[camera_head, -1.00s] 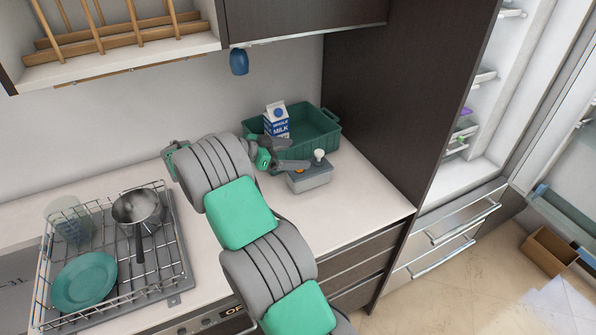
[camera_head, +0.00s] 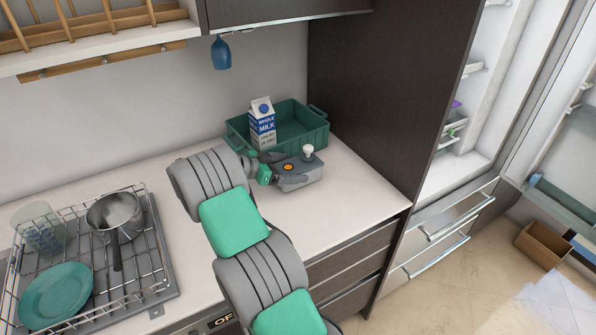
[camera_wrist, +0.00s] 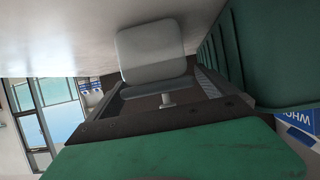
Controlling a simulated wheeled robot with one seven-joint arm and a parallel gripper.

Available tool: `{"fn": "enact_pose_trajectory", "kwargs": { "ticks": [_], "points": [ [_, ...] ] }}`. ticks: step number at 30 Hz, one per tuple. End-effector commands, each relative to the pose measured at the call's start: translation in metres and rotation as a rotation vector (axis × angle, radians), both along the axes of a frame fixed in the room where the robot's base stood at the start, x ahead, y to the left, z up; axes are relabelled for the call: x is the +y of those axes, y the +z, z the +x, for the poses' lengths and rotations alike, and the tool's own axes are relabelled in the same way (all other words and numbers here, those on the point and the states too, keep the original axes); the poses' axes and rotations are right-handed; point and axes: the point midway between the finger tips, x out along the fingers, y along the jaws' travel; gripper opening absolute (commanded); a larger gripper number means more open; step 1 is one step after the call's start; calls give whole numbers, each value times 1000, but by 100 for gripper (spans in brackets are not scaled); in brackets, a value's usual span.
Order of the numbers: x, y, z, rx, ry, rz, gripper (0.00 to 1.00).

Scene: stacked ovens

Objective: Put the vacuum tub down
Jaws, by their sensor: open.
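The vacuum tub (camera_head: 299,176) is a small grey box with an orange button and a white knob on its lid. It appears upright on the white counter in front of the green crate. My gripper (camera_head: 276,163) is open at the tub's left end, close to it. Part of the fingers is hard to make out against the tub, so contact is unclear. In the wrist view a pale grey block (camera_wrist: 152,50), probably the tub, lies just ahead of my gripper (camera_wrist: 165,108).
The green crate (camera_head: 313,119) holds a milk carton (camera_head: 263,130) behind the tub. A dish rack (camera_head: 140,262) with a pot (camera_head: 112,212) and a teal plate (camera_head: 55,292) is at left. A dark tall panel (camera_head: 380,90) bounds the right. The counter (camera_head: 345,203) front right is clear.

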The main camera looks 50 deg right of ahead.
Motion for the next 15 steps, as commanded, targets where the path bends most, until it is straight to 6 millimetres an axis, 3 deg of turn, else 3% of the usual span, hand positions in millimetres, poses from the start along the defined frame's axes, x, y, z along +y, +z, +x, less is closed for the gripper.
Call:
{"fn": "enact_pose_trajectory", "kwargs": {
  "ticks": [5, 11, 15],
  "points": [
    [-27, -9, -9, 0, -1, 0, 96],
    [-28, -12, -9, 0, 1, 0, 96],
    [-28, -12, -9, 0, 0, 0, 85]
  ]
}}
